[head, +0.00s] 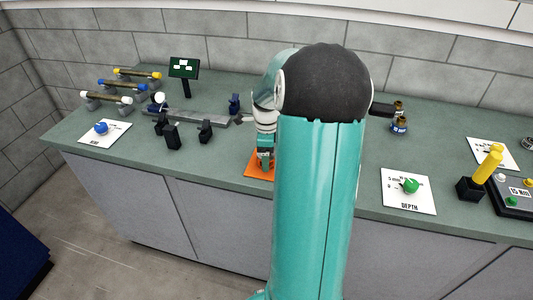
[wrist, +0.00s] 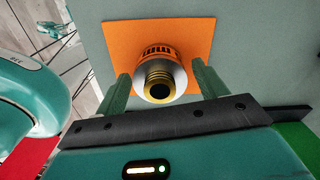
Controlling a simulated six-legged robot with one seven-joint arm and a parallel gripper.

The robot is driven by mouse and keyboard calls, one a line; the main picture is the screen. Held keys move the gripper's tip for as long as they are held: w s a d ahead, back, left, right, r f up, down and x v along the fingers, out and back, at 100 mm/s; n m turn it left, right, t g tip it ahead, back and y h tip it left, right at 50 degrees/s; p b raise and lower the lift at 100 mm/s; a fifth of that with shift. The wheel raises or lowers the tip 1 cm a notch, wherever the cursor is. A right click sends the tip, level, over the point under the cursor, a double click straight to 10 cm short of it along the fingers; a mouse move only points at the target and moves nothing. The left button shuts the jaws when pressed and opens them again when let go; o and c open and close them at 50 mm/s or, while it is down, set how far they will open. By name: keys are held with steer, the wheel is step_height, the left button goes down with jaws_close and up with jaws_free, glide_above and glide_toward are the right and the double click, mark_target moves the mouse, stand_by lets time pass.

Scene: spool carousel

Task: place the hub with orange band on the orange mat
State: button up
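The orange mat (wrist: 120,45) lies flat on the green bench top, and its left part shows in the head view (head: 253,170). The hub with orange band (wrist: 161,72) has a silver body, a brass threaded neck and a dark central hole. In the wrist view it appears to stand upright on the mat, neck toward the camera. My gripper (wrist: 163,75) has one finger on each side of the hub, with visible gaps, so it looks open. In the head view my gripper (head: 265,160) points down over the mat, and my arm hides the hub.
A hub with a blue band (head: 399,125) stands right of my arm, with another behind it. A DEPTH card (head: 409,205) with a green knob lies at the front right. Black blocks and a grey rail (head: 190,117) stand to the left of the mat.

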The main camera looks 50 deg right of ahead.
steer(key=shift+r, duration=0.1)
step_height(320, 180, up, 12)
steer(key=a+r+n+t+h, duration=0.1)
steer(key=a+r+n, duration=0.15)
steer(key=a, duration=0.25)
steer(key=a+r+n, duration=0.1)
steer(key=a+n, duration=0.3)
steer(key=a, duration=0.2)
steer(key=s+a+n+t, duration=0.1)
steer(key=s+a+n, duration=0.2)
steer(key=a+n, duration=0.4)
steer(key=s+a+n+t, duration=0.2)
steer(key=s+a+n, duration=0.2)
steer(key=a+n, duration=0.3)
steer(key=s+a+n+t+y, duration=0.1)
steer(key=s+a+n, duration=0.2)
steer(key=a+n, duration=0.4)
steer(key=shift+s+a+r+n+t, duration=0.25)
steer(key=shift+s+a+n+t, duration=0.1)
steer(key=shift+a, duration=0.8)
